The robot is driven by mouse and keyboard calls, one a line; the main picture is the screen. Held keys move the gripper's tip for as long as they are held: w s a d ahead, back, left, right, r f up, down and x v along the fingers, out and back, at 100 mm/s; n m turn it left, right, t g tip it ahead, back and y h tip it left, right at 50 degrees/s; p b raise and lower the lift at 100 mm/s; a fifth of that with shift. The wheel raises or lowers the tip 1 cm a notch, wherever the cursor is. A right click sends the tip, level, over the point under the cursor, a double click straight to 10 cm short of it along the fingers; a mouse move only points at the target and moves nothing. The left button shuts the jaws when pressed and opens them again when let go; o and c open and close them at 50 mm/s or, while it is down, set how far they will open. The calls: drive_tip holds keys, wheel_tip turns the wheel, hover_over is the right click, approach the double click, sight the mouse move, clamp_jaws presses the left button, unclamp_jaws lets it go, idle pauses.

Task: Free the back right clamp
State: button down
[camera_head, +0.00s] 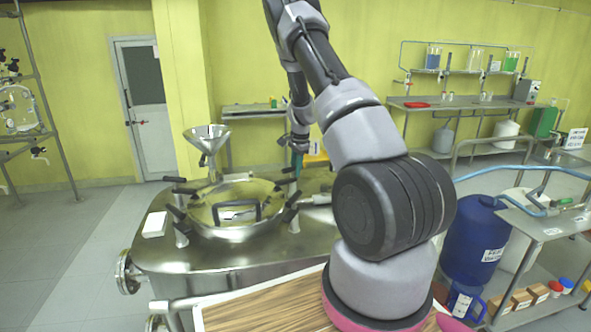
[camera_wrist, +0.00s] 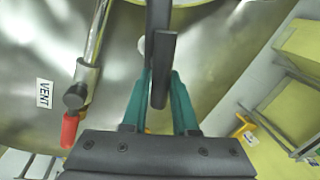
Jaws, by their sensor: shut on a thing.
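My gripper (camera_head: 297,160) is at the back right of the round hatch (camera_head: 237,232) on the steel reactor. Its teal fingers are closed on the dark handle of the back right clamp (camera_head: 286,181). In the wrist view, the clamp's black bar (camera_wrist: 164,70) runs down between the fingers of the gripper (camera_wrist: 159,78). The bar stands out from the steel surface. The clamp's lower part is small in the head view and hidden in the wrist view, so I cannot tell how it sits on the rim.
Other black-handled clamps (camera_head: 175,212) ring the hatch. In the wrist view, a red-tipped valve (camera_wrist: 69,128) is beside a VENT label (camera_wrist: 44,93). A blue drum (camera_head: 472,235) stands right.

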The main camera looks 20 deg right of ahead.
drive_tip(key=shift+w+a+n, duration=0.1)
drive_tip(key=shift+w+n, duration=0.05)
drive_tip(key=shift+n, duration=0.45)
drive_tip(key=n, duration=0.3)
drive_tip(key=shift+w+y, duration=0.2)
drive_tip(key=shift+y, duration=0.2)
drive_tip(key=n, duration=0.4)
drive_tip(key=shift+w+a+n+g+y, duration=0.2)
drive_tip(key=shift+a+n+g+y, duration=0.1)
drive_tip(key=shift+g+y, duration=0.1)
drive_tip(key=n, duration=0.3)
drive_tip(key=n+g, duration=0.1)
drive_tip(key=n, duration=0.1)
drive_tip(key=shift+w+a, duration=0.1)
drive_tip(key=shift+a, duration=0.15)
drive_tip(key=shift+a+n+g, duration=0.2)
drive_tip(key=shift+n+g, duration=0.2)
drive_tip(key=shift+n, duration=1.5)
drive_tip(key=c, duration=0.7)
unclamp_jaws()
